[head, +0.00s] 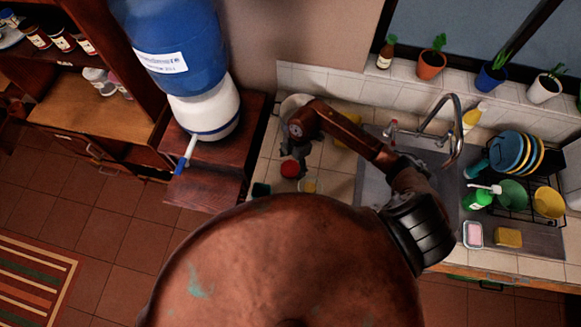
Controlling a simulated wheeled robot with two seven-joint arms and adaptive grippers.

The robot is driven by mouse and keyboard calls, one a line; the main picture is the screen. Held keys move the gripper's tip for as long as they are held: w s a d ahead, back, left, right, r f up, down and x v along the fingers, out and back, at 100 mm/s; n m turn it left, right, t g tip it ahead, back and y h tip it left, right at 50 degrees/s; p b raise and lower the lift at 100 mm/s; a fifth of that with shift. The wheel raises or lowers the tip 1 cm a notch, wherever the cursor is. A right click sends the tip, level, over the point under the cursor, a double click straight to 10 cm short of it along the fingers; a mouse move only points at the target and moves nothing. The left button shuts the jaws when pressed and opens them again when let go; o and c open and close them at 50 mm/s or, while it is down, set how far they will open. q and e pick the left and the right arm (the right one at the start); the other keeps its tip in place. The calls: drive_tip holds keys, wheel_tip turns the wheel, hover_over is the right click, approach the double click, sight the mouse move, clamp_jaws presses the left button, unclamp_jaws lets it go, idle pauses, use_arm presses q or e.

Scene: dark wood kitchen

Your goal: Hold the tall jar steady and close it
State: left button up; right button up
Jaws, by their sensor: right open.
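A round red top (290,169), which looks like a lid, shows on the tiled counter left of the sink. My right arm reaches in over the sink, and my right gripper (291,158) points down close above the red top. It is open, and I cannot tell whether it touches anything. My left gripper is not in view.
A sink (375,190) with a tall faucet (455,135) lies right of the arm. A blue water dispenser (185,50) stands at left. Potted plants line the ledge.

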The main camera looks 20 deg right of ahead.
drive_tip(key=shift+a+f, duration=0.1)
drive_tip(key=shift+f, duration=0.65)
drive_tip(key=shift+c, duration=0.8)
drive_tip(key=c, duration=0.7)
drive_tip(key=shift+r, duration=0.1)
drive_tip(key=shift+r, duration=0.5)
drive_tip(key=s+a+r+b, duration=0.1)
drive_tip(key=a+r, duration=0.3)
drive_tip(key=s+a+r+b, duration=0.1)
drive_tip(key=s+a+r, duration=0.1)
drive_tip(key=a+r, duration=0.2)
drive_tip(key=s+a+r+b, duration=0.1)
drive_tip(key=a+r, duration=0.3)
drive_tip(key=a, duration=0.1)
drive_tip(key=shift+s+a, duration=0.15)
drive_tip(key=shift+s, duration=0.1)
